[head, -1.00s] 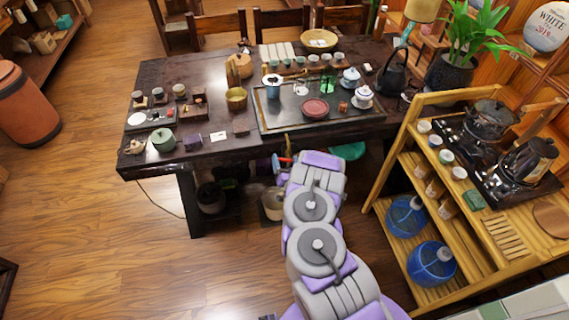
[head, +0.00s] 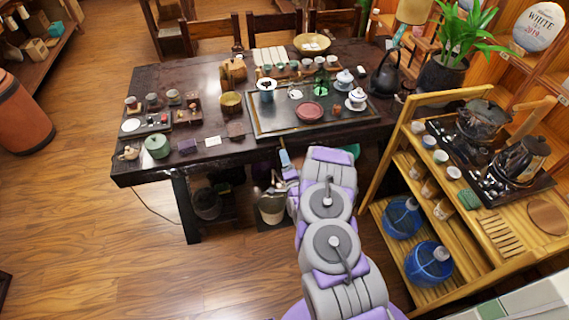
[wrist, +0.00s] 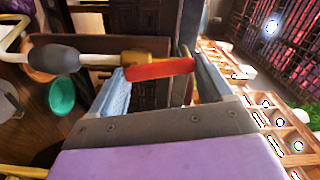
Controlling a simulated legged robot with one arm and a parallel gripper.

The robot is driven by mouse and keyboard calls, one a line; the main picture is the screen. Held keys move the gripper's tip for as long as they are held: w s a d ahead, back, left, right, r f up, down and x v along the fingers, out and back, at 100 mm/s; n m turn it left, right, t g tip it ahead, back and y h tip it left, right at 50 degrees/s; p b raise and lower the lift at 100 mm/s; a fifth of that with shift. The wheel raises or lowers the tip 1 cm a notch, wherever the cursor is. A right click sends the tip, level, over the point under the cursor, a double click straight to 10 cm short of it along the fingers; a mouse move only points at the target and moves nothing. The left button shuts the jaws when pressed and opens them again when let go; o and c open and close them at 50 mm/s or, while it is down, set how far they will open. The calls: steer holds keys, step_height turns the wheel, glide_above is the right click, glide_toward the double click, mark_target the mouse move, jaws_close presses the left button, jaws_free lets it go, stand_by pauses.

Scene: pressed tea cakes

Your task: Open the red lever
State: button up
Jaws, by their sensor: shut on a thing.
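The red lever (wrist: 160,68) shows in the wrist view, attached to a brass-coloured valve body (wrist: 118,57) on a pale pipe with a dark grey rounded section (wrist: 55,59). My gripper (wrist: 165,72) has its two pale blue fingers on either side of the lever and is shut on it. In the head view my gripper (head: 284,160) is small, at the table's front edge above a pale bucket (head: 271,210). The lever cannot be made out there; my gripper and arm probably hide it.
The dark tea table (head: 150,80) with its tray (head: 262,125) and several tea wares stands just beyond my gripper. A wooden shelf (head: 375,205) with bottles and kettles stands to the right. Wooden floor (head: 100,240) is clear at the left.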

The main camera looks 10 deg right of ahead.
steer(key=shift+d+f+m, duration=0.1)
steer(key=shift+d+m, duration=0.1)
steer(key=shift+m, duration=0.45)
steer(key=shift+d+f+m, duration=0.1)
steer(key=shift+d+m, duration=0.1)
steer(key=shift+m, duration=0.45)
steer(key=shift+s, duration=0.1)
steer(key=o, duration=1)
steer(key=shift+d, duration=0.1)
steer(key=shift+c, duration=0.2)
steer(key=s+p, duration=0.4)
steer(key=s, duration=1.3)
steer(key=shift+p, duration=0.4)
